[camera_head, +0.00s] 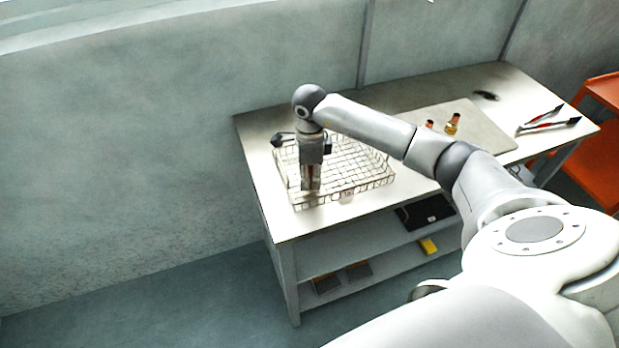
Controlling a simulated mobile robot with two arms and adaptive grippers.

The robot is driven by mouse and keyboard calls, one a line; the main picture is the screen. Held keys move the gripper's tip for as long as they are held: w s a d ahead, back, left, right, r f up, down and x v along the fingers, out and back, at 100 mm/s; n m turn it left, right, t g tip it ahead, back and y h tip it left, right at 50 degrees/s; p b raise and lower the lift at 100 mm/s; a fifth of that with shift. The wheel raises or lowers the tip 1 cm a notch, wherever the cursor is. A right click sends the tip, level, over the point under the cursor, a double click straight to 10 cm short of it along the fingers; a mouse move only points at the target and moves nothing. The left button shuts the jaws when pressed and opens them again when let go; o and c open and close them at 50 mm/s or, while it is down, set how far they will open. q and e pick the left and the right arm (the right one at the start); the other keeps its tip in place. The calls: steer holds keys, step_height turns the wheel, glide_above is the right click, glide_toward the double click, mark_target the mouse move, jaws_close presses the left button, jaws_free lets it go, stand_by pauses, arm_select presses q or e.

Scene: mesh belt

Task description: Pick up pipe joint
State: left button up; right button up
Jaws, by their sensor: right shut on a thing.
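My right gripper (311,188) points straight down into the front left part of a wire mesh basket (372,182). It is shut on a pipe joint, of which only a small reddish-brown bit shows between the fingers. The fingers hide most of it, and I cannot tell whether it touches the basket floor. Two more small brass pipe joints with reddish tops stand on a pale mat (478,128), a larger one (452,123) and a smaller one (430,125) partly behind my right arm. My left gripper is not in view.
The basket sits at the left end of a light workbench (262,190). Red-handled pliers (545,123) lie at the right, and a small black item (486,95) at the back. A lower shelf holds dark boxes and a yellow item (428,246). An orange cart (590,140) stands at right.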

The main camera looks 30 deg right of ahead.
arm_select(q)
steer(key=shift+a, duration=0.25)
arm_select(e)
steer(key=shift+c, duration=0.6)
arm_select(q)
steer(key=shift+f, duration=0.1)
